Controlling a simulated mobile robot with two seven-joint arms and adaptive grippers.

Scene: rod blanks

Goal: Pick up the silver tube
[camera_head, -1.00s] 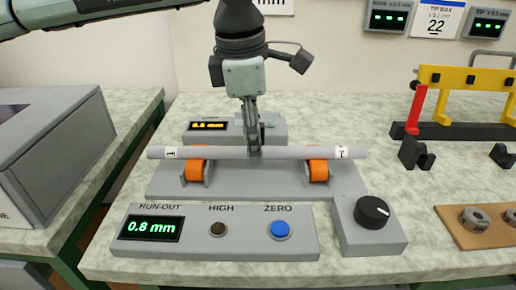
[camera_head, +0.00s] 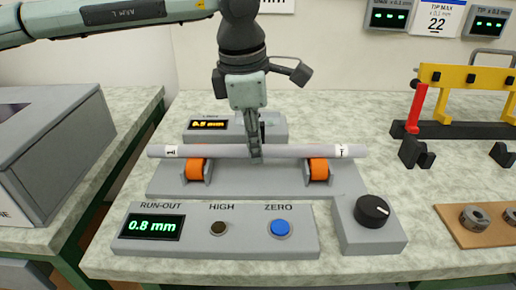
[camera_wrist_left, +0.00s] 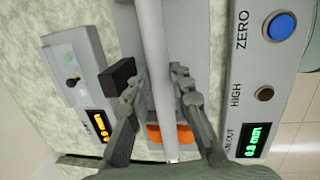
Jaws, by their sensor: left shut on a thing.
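The silver tube (camera_head: 220,151) lies level across two orange rollers (camera_head: 195,169) on a grey stand, with white end labels marked 1 and 2. My left gripper (camera_head: 255,152) comes down from above and is shut on the tube near its middle. In the left wrist view, the tube (camera_wrist_left: 154,50) runs between the two fingers of the gripper (camera_wrist_left: 158,90). The tube looks to be resting on the rollers; I cannot make out a gap. My right gripper is in neither view.
A run-out panel (camera_head: 300,240) reading 0.8 mm stands in front, with a black knob (camera_head: 371,211) to its right. A small gauge box (camera_head: 273,128) is behind the tube. A yellow rack (camera_head: 460,78) and a wooden holder (camera_head: 480,238) are at right.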

